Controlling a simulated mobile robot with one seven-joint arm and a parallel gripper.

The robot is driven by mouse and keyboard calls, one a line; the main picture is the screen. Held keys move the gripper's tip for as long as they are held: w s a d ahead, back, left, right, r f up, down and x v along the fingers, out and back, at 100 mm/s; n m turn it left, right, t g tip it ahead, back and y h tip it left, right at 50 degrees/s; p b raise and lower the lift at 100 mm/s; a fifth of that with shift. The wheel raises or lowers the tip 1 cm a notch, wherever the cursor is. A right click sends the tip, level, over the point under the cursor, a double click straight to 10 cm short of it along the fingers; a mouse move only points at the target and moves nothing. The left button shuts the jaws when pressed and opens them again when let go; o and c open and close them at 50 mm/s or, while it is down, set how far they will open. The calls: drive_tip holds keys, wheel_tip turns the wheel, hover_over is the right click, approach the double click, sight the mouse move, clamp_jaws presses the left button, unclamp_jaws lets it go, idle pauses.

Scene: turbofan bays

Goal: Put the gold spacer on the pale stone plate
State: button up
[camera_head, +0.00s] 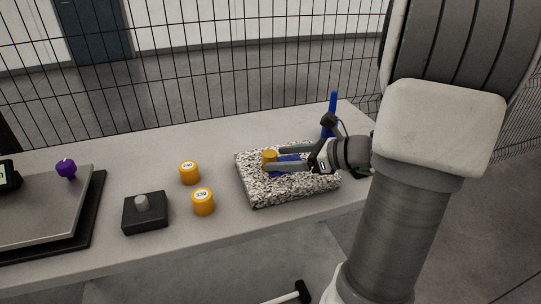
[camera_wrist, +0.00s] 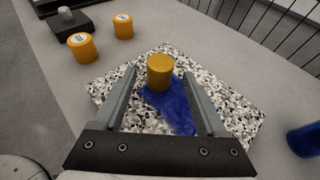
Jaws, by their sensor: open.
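The gold spacer (camera_head: 269,156), a plain short cylinder, stands upright on the speckled black-and-white stone plate (camera_head: 255,194). In the wrist view, the spacer (camera_wrist: 160,68) stands at the far end of a blue patch (camera_wrist: 172,108) on the plate (camera_wrist: 112,88). My gripper (camera_head: 275,159) reaches in low from the right over the plate. Its fingers are open, one on each side of the spacer, with gaps visible between them and it in the wrist view (camera_wrist: 161,75). The spacer's underside is hidden.
Two orange labelled cylinders (camera_head: 189,173) (camera_head: 203,201) stand left of the plate. Beyond them are a dark block with a grey knob (camera_head: 145,213) and a flat metal-topped device (camera_head: 45,210) with a purple knob (camera_head: 66,168). A blue upright object (camera_head: 332,112) stands behind my gripper.

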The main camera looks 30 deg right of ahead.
drive_tip(key=p+v, duration=0.1)
drive_tip(key=v, duration=0.7)
drive_tip(key=shift+a, duration=0.1)
